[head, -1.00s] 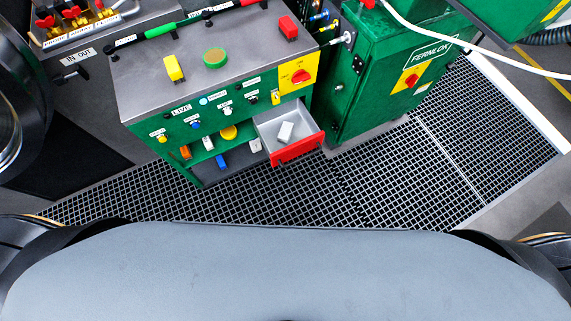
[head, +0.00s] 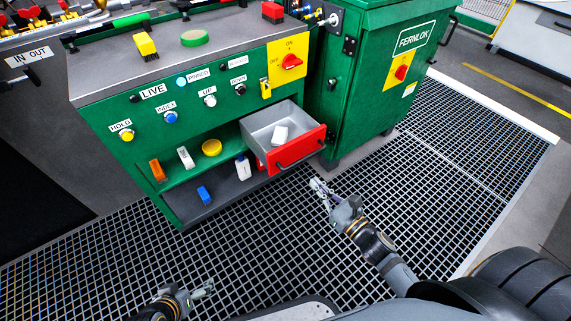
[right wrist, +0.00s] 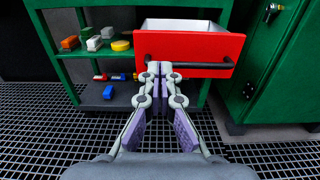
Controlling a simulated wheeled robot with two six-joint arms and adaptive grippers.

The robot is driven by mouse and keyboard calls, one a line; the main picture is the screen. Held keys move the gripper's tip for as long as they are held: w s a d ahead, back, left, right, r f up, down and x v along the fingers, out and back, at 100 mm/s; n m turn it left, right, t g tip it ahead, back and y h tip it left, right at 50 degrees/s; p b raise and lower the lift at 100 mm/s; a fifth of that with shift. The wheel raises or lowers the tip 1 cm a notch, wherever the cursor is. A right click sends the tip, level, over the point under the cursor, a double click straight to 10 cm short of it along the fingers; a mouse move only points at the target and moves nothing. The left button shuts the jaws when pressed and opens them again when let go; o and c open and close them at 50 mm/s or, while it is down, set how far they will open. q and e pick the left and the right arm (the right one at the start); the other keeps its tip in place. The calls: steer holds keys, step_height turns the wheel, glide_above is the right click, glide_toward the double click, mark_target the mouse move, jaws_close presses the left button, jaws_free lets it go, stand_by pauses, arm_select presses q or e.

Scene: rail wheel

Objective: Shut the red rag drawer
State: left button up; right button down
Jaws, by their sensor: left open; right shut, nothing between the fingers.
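The red rag drawer (head: 296,149) stands open at the right end of the green cabinet (head: 150,158), with a white block (head: 280,135) in its grey tray. In the right wrist view its red front (right wrist: 200,48) and dark bar handle (right wrist: 188,65) lie straight ahead. My right gripper (head: 316,184) is shut and empty, in front of and below the drawer. In the right wrist view its fingertips (right wrist: 159,68) overlap the handle's left part; I cannot tell whether they touch. My left gripper (head: 211,287) is open and empty, low over the floor grating.
Open shelves left of the drawer hold an orange block (head: 157,170), a yellow round piece (head: 211,147), a blue block (head: 204,195) and other small items. A green FERNLOK cabinet (head: 370,90) stands close on the right. The floor grating (head: 430,180) in front is clear.

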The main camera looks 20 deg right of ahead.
mark_target(284, 150)
steer(key=p+x, duration=0.2)
steer(key=x, duration=1.1)
steer(key=shift+d, duration=0.1)
arm_select(q)
steer(key=shift+s+a+r+g, duration=0.3)
steer(key=shift+s+r+g, duration=0.4)
steer(key=shift+s+g, duration=0.25)
arm_select(e)
steer(key=shift+w+a+f, duration=0.1)
steer(key=shift+w+a, duration=0.1)
steer(key=shift+w, duration=0.25)
arm_select(q)
steer(key=shift+w, duration=0.1)
arm_select(e)
steer(key=shift+w, duration=0.1)
